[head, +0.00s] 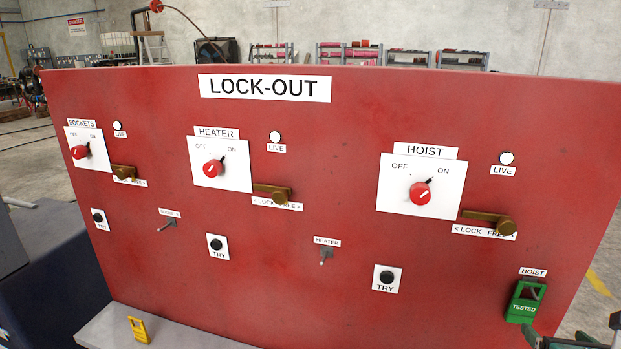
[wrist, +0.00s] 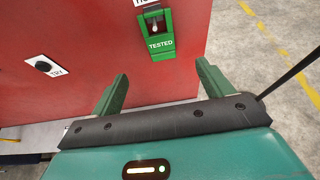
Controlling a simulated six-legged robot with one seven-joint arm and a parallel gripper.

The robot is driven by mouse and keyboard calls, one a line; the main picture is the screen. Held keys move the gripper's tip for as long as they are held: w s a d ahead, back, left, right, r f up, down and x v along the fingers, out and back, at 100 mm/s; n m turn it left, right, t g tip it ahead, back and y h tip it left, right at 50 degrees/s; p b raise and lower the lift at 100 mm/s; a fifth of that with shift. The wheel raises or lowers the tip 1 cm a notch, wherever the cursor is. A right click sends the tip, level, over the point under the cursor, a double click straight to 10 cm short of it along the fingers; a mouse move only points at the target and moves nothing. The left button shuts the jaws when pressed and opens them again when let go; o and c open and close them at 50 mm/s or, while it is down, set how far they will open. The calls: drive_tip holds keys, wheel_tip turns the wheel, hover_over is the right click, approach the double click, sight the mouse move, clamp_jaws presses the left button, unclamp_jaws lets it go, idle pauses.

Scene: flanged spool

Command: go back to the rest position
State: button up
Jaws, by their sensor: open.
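My gripper (wrist: 162,68) is open and empty in the wrist view, its two green fingers wide apart. A small part of it (head: 575,341) shows at the bottom right corner of the head view. The green TESTED tag (head: 524,304) hangs at the HOIST label on the panel's lower right. It also shows in the wrist view (wrist: 157,42), ahead of the open fingers and apart from them. The red LOCK-OUT panel (head: 330,130) stands upright in front of me.
The panel carries red SOCKETS (head: 80,152), HEATER (head: 213,168) and HOIST (head: 420,194) knobs, with their pointers toward ON. Brass lock slides (head: 272,192) stick out beside them. A yellow tag (head: 139,330) stands on the grey ledge (head: 185,338). Open floor (wrist: 265,75) lies right of the panel.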

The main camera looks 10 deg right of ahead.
drive_tip(key=w+a+n+g+y, duration=0.1)
drive_tip(key=w+a+n+y, duration=0.4)
drive_tip(key=a+n, duration=0.65)
drive_tip(key=w+a+n+g+y, duration=0.1)
drive_tip(key=w+a+n+y, duration=0.35)
drive_tip(key=a+n, duration=0.65)
drive_tip(key=s+a+r+n+g+h, duration=0.1)
drive_tip(key=s+a+n+g, duration=0.1)
drive_tip(key=a+n, duration=0.5)
drive_tip(key=s+a+r+n+g+h, duration=0.1)
drive_tip(key=s+a+n+h, duration=0.1)
drive_tip(key=a+n, duration=0.5)
drive_tip(key=s+n, duration=0.1)
drive_tip(key=n, duration=0.4)
drive_tip(key=shift+r+g, duration=0.3)
drive_tip(key=shift+g, duration=0.1)
drive_tip(key=shift+a+n, duration=0.1)
drive_tip(key=shift+n, duration=0.15)
